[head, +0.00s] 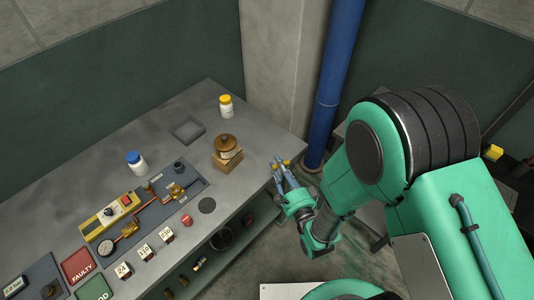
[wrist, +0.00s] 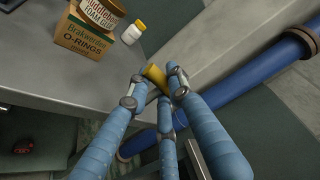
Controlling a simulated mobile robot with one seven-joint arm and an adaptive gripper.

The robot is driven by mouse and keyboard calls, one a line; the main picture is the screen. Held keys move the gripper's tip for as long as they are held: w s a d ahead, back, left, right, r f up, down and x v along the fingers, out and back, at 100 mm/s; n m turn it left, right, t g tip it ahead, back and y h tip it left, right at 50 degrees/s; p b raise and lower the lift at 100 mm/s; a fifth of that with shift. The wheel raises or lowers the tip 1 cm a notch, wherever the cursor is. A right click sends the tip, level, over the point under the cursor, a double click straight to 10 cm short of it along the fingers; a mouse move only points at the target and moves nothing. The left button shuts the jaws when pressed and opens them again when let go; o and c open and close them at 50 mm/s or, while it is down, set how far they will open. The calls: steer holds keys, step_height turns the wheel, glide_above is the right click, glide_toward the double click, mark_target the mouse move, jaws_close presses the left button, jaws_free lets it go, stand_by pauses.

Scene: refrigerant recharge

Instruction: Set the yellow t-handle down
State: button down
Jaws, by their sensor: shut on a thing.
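My gripper (head: 280,168) is at the right edge of the grey workbench (head: 205,95). Its blue fingers are shut on the yellow t-handle (wrist: 155,75), seen between the fingertips in the wrist view. In the head view only small yellow bits of the t-handle (head: 287,162) show at the fingertips. The fingers hide much of it, and I cannot tell its full shape. In the wrist view it appears off the bench top, just beyond the bench's edge.
An O-rings box (wrist: 88,32) with a round tin (head: 228,143) on it stands near the bench corner. A yellow-capped bottle (head: 226,106) and a grey tray (head: 187,128) are behind. A blue pipe (head: 335,80) rises beside the bench. Bare bench top lies around the tray.

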stand_by(0.4)
steer(key=d+f+b+x, duration=0.1)
steer(key=b+x, duration=0.1)
steer(key=x, duration=1.4)
steer(key=shift+w+f, duration=0.25)
steer(key=shift+f, duration=0.05)
steer(key=shift+f+b, duration=0.4)
steer(key=shift+f, duration=1.35)
steer(key=shift+f, duration=0.2)
steer(key=c, duration=1.6)
jaws_free()
steer(key=shift+o, duration=0.2)
steer(key=shift+r, duration=0.2)
steer(key=p+v, duration=0.1)
steer(key=v, duration=1.1)
